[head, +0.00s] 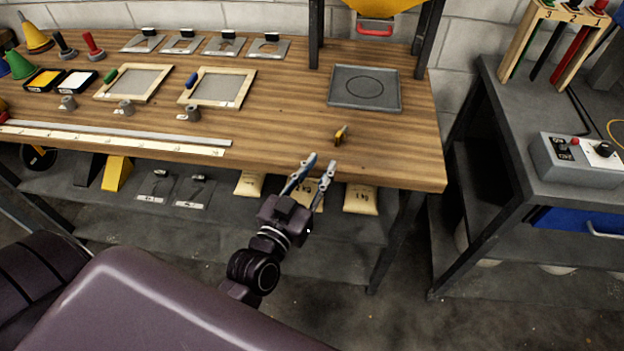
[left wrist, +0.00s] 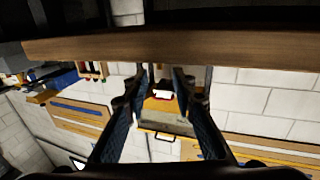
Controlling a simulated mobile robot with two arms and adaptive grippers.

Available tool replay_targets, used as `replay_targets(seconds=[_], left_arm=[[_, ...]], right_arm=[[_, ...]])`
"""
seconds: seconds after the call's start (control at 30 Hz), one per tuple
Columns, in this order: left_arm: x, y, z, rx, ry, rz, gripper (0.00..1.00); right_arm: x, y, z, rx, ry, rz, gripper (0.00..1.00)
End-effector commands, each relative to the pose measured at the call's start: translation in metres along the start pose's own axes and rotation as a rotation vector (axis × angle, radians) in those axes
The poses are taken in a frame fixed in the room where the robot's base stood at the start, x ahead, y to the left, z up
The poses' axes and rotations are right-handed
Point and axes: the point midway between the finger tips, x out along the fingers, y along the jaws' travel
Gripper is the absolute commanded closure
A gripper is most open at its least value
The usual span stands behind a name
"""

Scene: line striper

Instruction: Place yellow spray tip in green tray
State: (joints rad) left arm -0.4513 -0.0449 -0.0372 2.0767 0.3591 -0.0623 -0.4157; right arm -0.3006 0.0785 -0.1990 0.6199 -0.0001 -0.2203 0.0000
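A small yellow spray tip (head: 341,134) with a dark part lies on the wooden bench near its front edge, right of the middle. No tray looks clearly green; a dark grey square tray (head: 346,100) with a ring mark lies behind the tip. My left gripper (head: 323,161) is open and empty at the bench's front edge, a little nearer and left of the tip. In the left wrist view its fingers (left wrist: 157,76) are apart with nothing between them. The tip cannot be made out there. My right gripper is not in view.
The bench's front edge (left wrist: 200,52) crosses the wrist view close to the fingertips. Wood-framed screens (head: 217,103), a long pale rail (head: 120,137) and small grey cylinders stand left. Dark posts flank a yellow hopper (head: 380,5) behind the tray. Bench around the tip is clear.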

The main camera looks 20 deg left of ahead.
Motion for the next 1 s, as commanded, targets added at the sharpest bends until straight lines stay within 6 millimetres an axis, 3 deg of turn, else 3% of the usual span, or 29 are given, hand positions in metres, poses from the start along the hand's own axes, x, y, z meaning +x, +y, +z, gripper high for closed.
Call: replay_targets(seconds=[0.23, 0.57, 0.67, 0.77, 0.87, 1.0], left_arm=[[-0.031, 0.001, 0.001, 0.000, -0.001, 0.001, 0.75], [-0.037, 0.000, -0.001, 0.000, 0.002, 0.001, 0.75], [-0.036, 0.002, 0.010, -0.001, -0.018, 0.005, 0.75], [-0.035, 0.008, 0.051, -0.002, -0.092, 0.021, 0.75], [-0.040, 0.019, 0.126, -0.002, -0.228, 0.048, 0.75], [-0.072, 0.033, 0.255, 0.006, -0.476, 0.092, 0.75]], right_arm=[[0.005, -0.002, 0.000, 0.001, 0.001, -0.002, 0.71], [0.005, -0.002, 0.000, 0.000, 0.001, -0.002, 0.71], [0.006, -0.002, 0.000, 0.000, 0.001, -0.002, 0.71], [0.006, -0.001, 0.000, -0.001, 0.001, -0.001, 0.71], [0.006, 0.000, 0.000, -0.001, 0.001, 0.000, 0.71], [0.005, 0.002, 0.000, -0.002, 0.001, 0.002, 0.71]])
